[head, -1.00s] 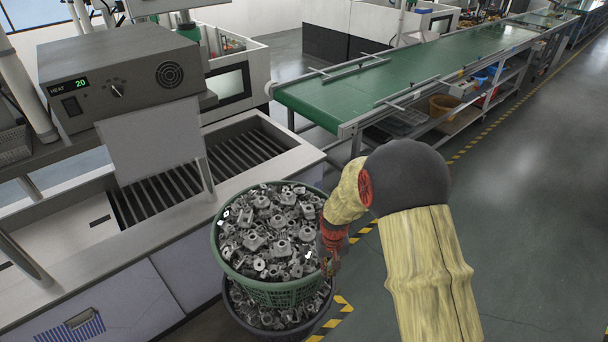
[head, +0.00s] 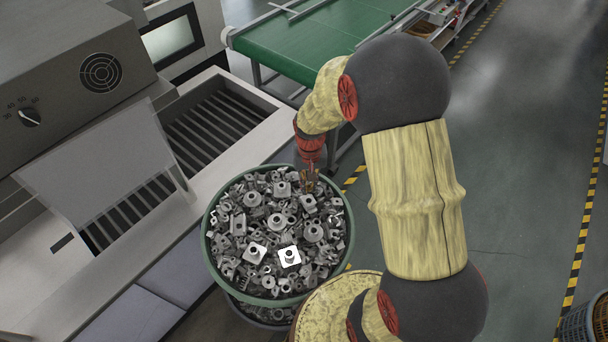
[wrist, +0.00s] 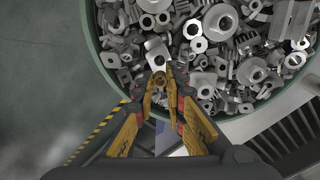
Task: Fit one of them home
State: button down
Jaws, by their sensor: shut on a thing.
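A green basket (head: 210,262) is heaped with grey metal parts, among them blocks, rings and flanged pieces. One square part with a round boss (head: 289,257) looks brighter than the others. My gripper (head: 309,183) is at the basket's far right rim.
A steel tank with a slatted opening (head: 225,125) is left of the basket, with a grey panel (head: 95,160) and a control box (head: 75,80). A green conveyor (head: 320,35) stands behind. A second basket is underneath. Open floor (head: 530,180) lies right.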

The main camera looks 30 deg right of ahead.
aim_at(309, 197)
jog(key=shift+s+f+b, duration=0.2)
jog(key=shift+f+b, duration=0.15)
jog(key=shift+f, duration=0.2)
jog(key=shift+f+b, duration=1.7)
jog(key=shift+f, duration=0.85)
jog(key=shift+f, duration=0.55)
jog(key=c, duration=1.7)
grip_release()
jog(key=shift+b, duration=0.3)
jog(key=shift+c, duration=0.2)
notch_tip(309, 197, up, 12)
